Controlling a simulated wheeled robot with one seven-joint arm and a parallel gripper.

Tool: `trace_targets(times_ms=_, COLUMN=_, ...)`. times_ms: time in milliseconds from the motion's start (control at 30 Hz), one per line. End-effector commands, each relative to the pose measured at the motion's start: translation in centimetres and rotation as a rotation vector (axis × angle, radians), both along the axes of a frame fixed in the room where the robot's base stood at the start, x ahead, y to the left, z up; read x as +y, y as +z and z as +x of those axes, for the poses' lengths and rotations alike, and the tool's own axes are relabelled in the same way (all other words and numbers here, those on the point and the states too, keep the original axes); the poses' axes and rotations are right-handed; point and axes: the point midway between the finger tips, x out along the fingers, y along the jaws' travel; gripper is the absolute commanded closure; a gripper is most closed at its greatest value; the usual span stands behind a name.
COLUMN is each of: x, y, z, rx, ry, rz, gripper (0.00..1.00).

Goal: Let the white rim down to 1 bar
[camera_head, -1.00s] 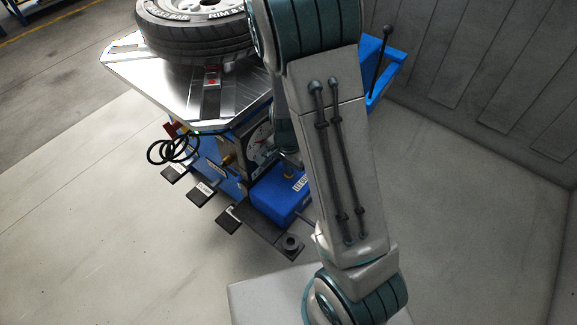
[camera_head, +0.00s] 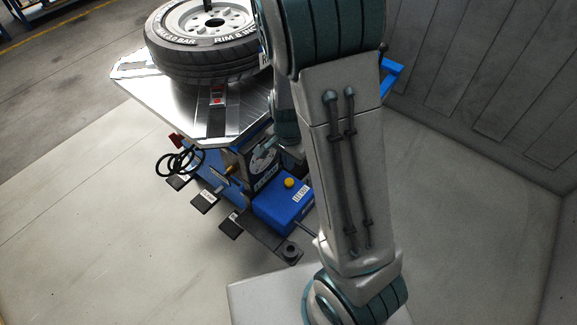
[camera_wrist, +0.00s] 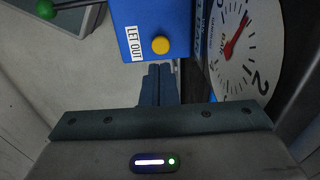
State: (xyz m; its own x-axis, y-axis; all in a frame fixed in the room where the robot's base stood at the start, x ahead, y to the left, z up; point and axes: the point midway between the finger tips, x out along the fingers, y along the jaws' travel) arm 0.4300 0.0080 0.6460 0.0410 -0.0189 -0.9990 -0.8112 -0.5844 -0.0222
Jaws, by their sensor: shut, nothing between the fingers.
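The white rim (camera_head: 190,22) sits inside a black tyre (camera_head: 205,62) lying flat on the metal tyre machine table. A blue box marked LET OUT (camera_head: 284,207) stands low at the machine's side with a yellow button (camera_head: 289,183). In the wrist view, my gripper (camera_wrist: 158,72) is shut and empty, its fingertips just short of the blue box's edge, below the yellow button (camera_wrist: 160,45) in the picture. I cannot tell the depth between them. The BAR gauge (camera_wrist: 232,60) is right of the fingers; its red needle points up and right. My arm hides my gripper in the head view.
Black pedals (camera_head: 204,201) stick out at the machine's base, and a coiled black hose (camera_head: 180,162) hangs beside it. The floor at left is clear; a grey panelled wall (camera_head: 480,80) stands at right.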

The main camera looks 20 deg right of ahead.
Motion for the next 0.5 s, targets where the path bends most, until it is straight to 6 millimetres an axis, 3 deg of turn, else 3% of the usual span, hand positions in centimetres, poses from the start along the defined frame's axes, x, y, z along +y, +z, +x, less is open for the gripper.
trace_targets(times_ms=33, x=0.1, y=1.5, z=0.0, rx=-0.003, ry=0.002, rz=0.001, gripper=1.00)
trace_targets(times_ms=200, x=0.1, y=3.8, z=-0.1, rx=-0.002, ry=0.001, rz=0.000, gripper=1.00)
trace_targets(times_ms=500, x=0.1, y=4.6, z=-0.2, rx=0.001, ry=0.001, rz=-0.001, gripper=1.00)
